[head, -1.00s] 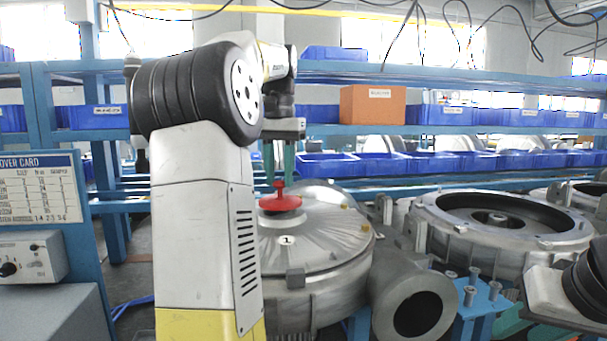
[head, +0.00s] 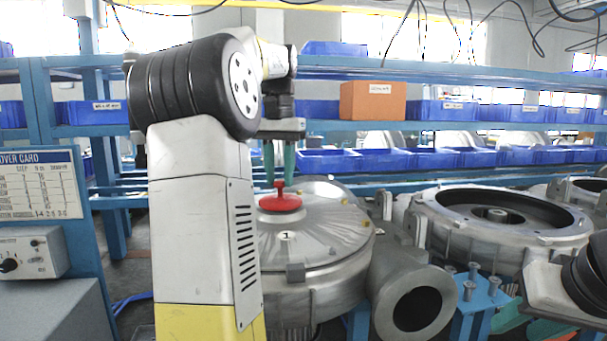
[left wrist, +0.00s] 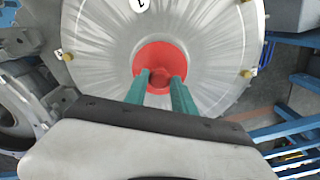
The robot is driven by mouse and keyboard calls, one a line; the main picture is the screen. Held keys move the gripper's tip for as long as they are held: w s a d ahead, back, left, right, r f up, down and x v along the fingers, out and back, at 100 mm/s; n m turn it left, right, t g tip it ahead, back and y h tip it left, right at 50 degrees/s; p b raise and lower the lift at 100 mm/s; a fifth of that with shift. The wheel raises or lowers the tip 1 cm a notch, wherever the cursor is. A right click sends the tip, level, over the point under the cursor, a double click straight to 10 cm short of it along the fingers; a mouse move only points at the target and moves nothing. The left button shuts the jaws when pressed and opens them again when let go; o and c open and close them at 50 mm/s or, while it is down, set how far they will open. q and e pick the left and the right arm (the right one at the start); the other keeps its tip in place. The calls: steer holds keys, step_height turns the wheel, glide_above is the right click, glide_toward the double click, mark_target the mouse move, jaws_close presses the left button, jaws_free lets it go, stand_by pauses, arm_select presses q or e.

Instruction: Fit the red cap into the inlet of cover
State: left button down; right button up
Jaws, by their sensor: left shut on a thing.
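The red cap (head: 281,204) is a flat disc with a raised knob. It sits low at the middle of the silver cover (head: 325,232), over the inlet, and looks level. The cap hides the inlet opening, so I cannot tell how deep it sits. My left gripper (head: 280,182) points straight down from above, its teal fingers shut on the cap's knob. In the left wrist view the fingertips (left wrist: 159,78) stand on either side of the knob, and the red cap (left wrist: 150,56) lies near the cover's centre (left wrist: 100,50).
A grey outlet pipe (head: 415,305) juts forward beside the cover. An open blower housing (head: 430,222) stands to the right, and a blue stand with several bolts (head: 480,300) is in front of it. Shelves with blue bins (head: 330,161) and an orange box (head: 372,101) are behind.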

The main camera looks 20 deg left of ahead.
arm_select(q)
steer(key=shift+f, duration=0.35)
stand_by(0.5)
steer(key=c, duration=1)
jaws_free()
steer(key=shift+o, duration=0.2)
steer(key=shift+r, duration=3.9)
